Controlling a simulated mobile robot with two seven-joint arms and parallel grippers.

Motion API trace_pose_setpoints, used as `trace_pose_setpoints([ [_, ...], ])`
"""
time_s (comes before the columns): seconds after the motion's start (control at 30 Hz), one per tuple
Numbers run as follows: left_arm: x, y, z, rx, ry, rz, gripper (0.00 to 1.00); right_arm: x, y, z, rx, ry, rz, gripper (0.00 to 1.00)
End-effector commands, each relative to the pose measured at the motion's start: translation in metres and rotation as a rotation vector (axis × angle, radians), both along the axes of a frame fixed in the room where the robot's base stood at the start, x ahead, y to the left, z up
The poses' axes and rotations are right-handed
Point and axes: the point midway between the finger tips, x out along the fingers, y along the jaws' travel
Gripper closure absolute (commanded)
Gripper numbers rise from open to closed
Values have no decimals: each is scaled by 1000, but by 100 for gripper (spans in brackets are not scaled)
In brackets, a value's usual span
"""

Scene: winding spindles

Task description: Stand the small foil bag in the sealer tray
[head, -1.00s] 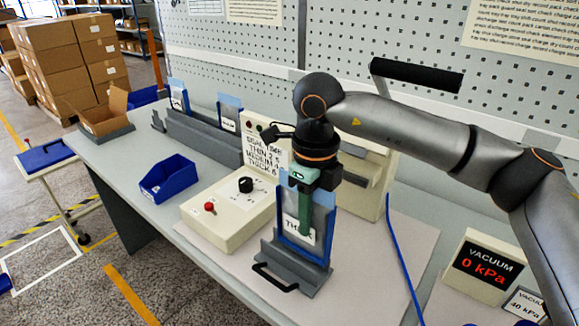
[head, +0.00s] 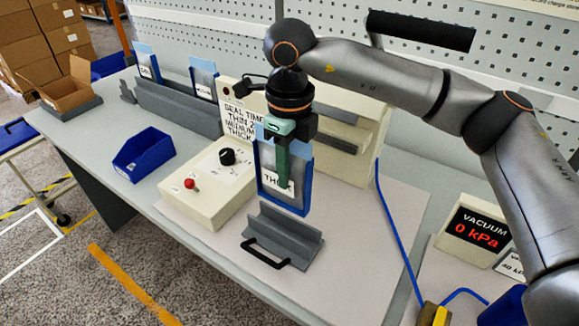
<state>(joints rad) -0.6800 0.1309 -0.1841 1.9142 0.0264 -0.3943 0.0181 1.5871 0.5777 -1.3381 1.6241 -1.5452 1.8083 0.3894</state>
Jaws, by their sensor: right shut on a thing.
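My right gripper (head: 283,165) points down and is shut on the upper part of a foil bag (head: 268,178). The bag is upright, silvery-blue with a blue border, and has a white label starting "TH"; the fingers hide part of its face and label. The grey sealer tray (head: 291,240), with a black handle at its front, stands on the pale mat. The bag's lower edge is above and behind the tray, apart from its slot. Two other bags stand in a grey rack (head: 175,106) at the back left. My left gripper is not in view.
A cream sealer box (head: 207,200) with a black knob and red button stands left of the tray. A blue bin (head: 143,154) is further left. A blue hose (head: 396,230) and a vacuum display (head: 474,236) are at the right. The mat right of the tray is clear.

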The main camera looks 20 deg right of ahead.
Motion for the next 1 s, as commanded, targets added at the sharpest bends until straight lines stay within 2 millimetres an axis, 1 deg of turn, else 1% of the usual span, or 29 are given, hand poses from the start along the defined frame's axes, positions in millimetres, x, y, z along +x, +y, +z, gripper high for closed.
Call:
trace_pose_setpoints([
  [0.53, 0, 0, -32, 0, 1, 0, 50, 0, 0, -50, -2, 2, 0, 100],
  [0.7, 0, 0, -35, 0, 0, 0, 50, 0, 0, -56, -2, 2, 0, 100],
  [1.0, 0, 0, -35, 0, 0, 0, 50, 0, 0, -56, -2, 2, 0, 100],
])
